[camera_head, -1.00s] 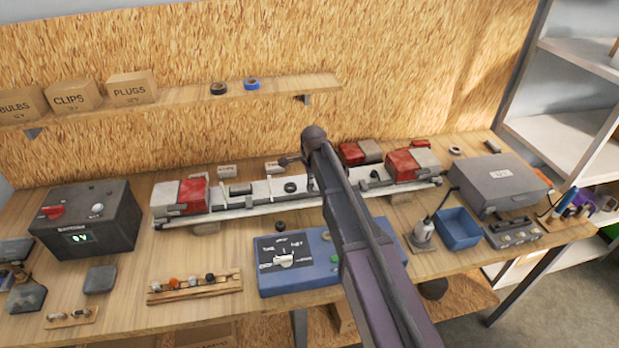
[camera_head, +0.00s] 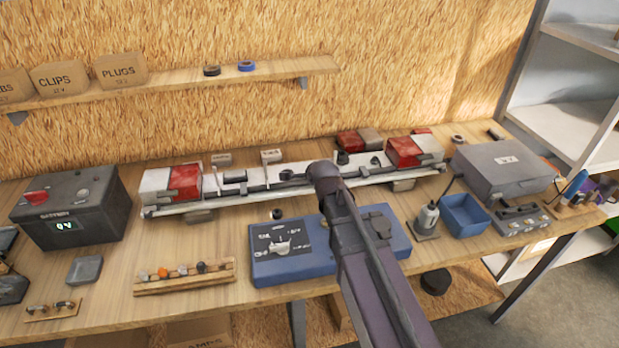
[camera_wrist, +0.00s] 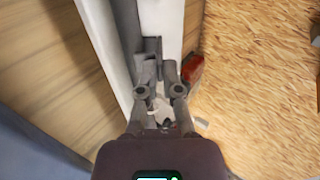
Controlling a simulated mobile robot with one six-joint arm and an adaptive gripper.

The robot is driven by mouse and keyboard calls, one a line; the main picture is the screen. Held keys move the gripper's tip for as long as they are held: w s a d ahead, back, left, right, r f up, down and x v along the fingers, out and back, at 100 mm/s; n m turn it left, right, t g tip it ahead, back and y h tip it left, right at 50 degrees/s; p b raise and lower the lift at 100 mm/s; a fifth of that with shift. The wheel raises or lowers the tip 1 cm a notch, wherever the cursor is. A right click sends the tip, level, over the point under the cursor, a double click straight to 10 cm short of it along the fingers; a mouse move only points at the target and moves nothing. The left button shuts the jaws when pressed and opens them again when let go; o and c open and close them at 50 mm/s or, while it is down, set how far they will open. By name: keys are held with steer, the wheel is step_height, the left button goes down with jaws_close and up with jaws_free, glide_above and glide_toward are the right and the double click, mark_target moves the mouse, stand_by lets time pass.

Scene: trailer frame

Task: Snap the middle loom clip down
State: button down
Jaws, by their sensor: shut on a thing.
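The light trailer bar (camera_head: 215,203) lies across the bench with red and white lamp blocks at its ends. A dark loom runs along it with small dark clips, one (camera_head: 343,158) right of my wrist. My wrist covers part of the bar's middle, so my fingertips are hidden in the head view. In the wrist view my gripper (camera_wrist: 159,72) is over the light bar (camera_wrist: 158,14), fingers close together at a dark clip-like piece (camera_wrist: 152,46). The gripper is shut on this piece. I cannot tell whether it is the middle clip or how far down it sits.
A blue test box (camera_head: 290,268) stands in front of the bar, beneath my arm. A battery box (camera_head: 75,205) is at the left. A blue bin (camera_head: 465,216) and grey case (camera_head: 503,170) are at the right.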

steer(key=shift+s+d+f+t+y+b, duration=0.15)
steer(key=shift+s+f+t+y+b, duration=0.35)
steer(key=shift+t+b, duration=1.05)
steer(key=shift+s+d+f+t+y+b, duration=0.2)
steer(key=shift+s+f+t+b, duration=0.35)
steer(key=shift+b, duration=1.9)
steer(key=b, duration=0.1)
steer(key=t+b, duration=0.1)
steer(key=shift+f+t+b, duration=0.3)
steer(key=shift+r, duration=0.1)
steer(key=c, duration=0.8)
jaws_free()
steer(key=shift+s, duration=0.2)
